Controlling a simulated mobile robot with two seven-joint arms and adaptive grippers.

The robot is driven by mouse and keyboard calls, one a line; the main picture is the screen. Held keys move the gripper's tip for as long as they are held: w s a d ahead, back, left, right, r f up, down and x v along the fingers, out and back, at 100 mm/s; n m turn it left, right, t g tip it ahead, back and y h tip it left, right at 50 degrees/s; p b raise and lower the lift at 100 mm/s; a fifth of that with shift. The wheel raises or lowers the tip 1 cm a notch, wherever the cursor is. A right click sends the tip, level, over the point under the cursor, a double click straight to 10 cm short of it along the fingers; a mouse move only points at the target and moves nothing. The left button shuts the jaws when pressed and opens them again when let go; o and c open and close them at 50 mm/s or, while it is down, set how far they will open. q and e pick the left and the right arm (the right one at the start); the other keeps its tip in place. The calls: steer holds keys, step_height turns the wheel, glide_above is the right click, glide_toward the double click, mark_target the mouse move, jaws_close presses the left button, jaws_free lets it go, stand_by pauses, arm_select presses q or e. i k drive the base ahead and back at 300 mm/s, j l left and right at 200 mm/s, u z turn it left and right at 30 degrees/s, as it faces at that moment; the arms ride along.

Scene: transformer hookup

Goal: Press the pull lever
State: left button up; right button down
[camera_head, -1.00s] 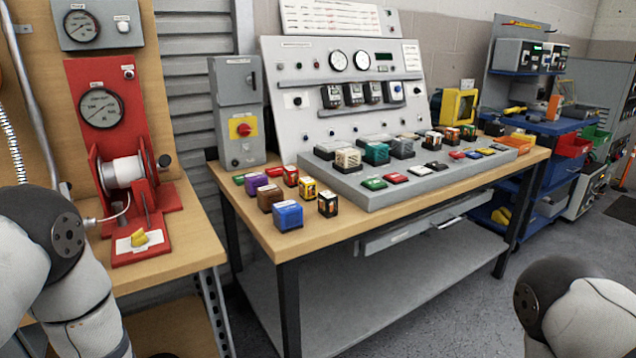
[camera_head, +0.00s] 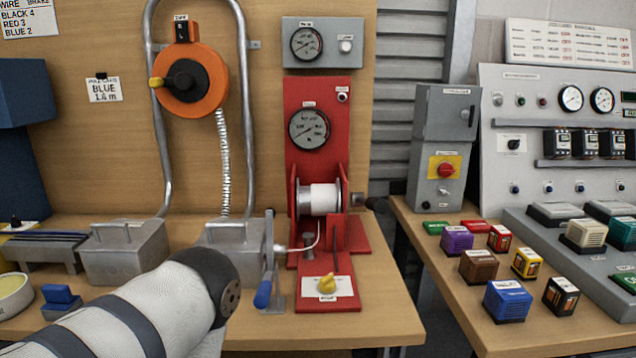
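A lever with a blue handle (camera_head: 264,293) hangs from a metal upright at the front of the left bench, just left of the red stand (camera_head: 293,130). The red stand carries a round gauge (camera_head: 309,129), a white spool (camera_head: 321,199) and a yellow knob (camera_head: 327,284) on a white plate at its foot. I cannot read which part is labelled the pull lever. A white and dark link of my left arm comes in from the lower left and ends near the blue handle. Neither gripper is in view.
Two grey metal boxes (camera_head: 125,252) stand on the wooden bench, left of the lever. An orange reel (camera_head: 190,80) hangs on the back panel. At right, another table holds a control panel (camera_head: 550,90) and several coloured blocks. A gap separates the tables.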

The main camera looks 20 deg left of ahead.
mark_target(358, 200)
steer(key=i+j+u, duration=0.2)
steer(key=j+u, duration=0.2)
steer(key=u, duration=0.3)
steer(key=k+j+u, duration=0.1)
steer(key=u, duration=0.4)
steer(key=j+u, duration=0.3)
steer(key=u, duration=0.2)
steer(key=i+j+u, duration=0.1)
steer(key=u, duration=0.4)
steer(key=j, duration=0.1)
